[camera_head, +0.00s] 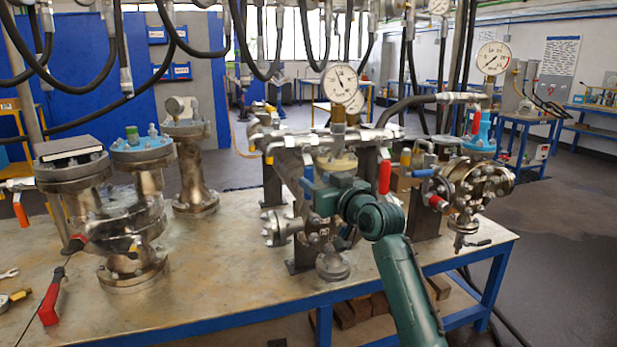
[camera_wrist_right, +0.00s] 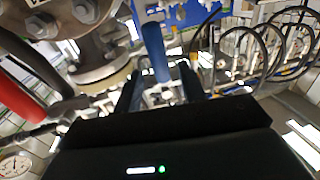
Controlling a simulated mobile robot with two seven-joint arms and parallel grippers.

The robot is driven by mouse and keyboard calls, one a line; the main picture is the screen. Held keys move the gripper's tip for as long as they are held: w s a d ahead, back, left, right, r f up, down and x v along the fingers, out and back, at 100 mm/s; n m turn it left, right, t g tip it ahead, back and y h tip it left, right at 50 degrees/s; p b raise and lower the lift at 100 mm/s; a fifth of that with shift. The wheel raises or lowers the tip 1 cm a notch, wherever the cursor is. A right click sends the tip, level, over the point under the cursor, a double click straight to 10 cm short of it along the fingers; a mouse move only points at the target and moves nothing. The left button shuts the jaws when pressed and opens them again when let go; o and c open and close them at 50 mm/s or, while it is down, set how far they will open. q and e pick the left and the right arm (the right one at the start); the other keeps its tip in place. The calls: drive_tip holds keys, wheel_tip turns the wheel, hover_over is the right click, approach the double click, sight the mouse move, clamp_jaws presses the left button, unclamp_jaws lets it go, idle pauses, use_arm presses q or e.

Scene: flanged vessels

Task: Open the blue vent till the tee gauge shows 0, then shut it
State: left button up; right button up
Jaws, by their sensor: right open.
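The blue vent handle (camera_head: 308,173) shows as a small blue piece at the middle vessel, beside my right gripper. In the right wrist view the blue lever (camera_wrist_right: 153,48) runs down between the two dark fingers of my right gripper (camera_wrist_right: 161,90). The fingers are open around it; I cannot tell whether they touch it. In the head view my green right wrist (camera_head: 338,197) covers part of the valve area. A white dial gauge (camera_head: 339,82) stands above the middle vessel; its needle points near the top, and its numbers are too small to read. My left gripper is out of view.
A red handle (camera_head: 385,177) stands upright right of my wrist; another red lever (camera_wrist_right: 18,92) is close at left in the wrist view. A second gauge (camera_head: 493,58) stands right. Flanged vessels (camera_head: 130,215) crowd the left of the table (camera_head: 225,270); its front middle is bare.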

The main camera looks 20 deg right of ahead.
sight(311, 179)
drive_tip(key=shift+w+a, duration=0.25)
drive_tip(key=shift+w, duration=0.85)
drive_tip(key=shift+w+a, duration=0.25)
drive_tip(key=shift+w, duration=0.8)
drive_tip(key=shift+c, duration=0.5)
clamp_jaws()
